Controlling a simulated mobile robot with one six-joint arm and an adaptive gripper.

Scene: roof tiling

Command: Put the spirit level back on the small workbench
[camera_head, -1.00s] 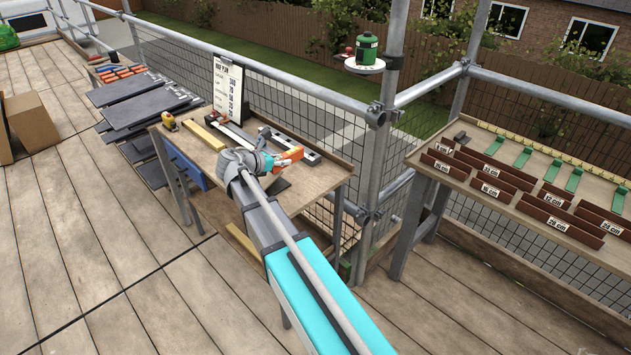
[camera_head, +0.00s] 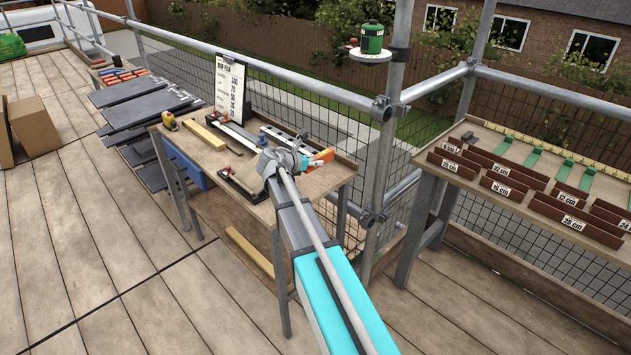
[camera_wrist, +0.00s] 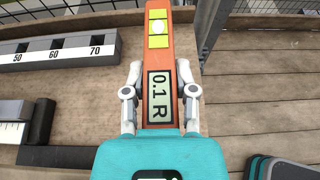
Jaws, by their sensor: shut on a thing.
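The spirit level (camera_wrist: 159,60) is orange with a yellow vial and a display that reads 0.1 R. Its orange end also shows in the head view (camera_head: 322,157). My gripper (camera_wrist: 160,98) is shut on it, one finger on each side; in the head view my gripper (camera_head: 298,161) is over the right part of the small workbench. I cannot tell whether the level touches the top.
A grey rail marked 50, 60, 70 (camera_wrist: 60,52) lies left of the level. A black tool (camera_wrist: 40,125) is nearer. Scaffold mesh and a post (camera_wrist: 214,25) stand behind the bench.

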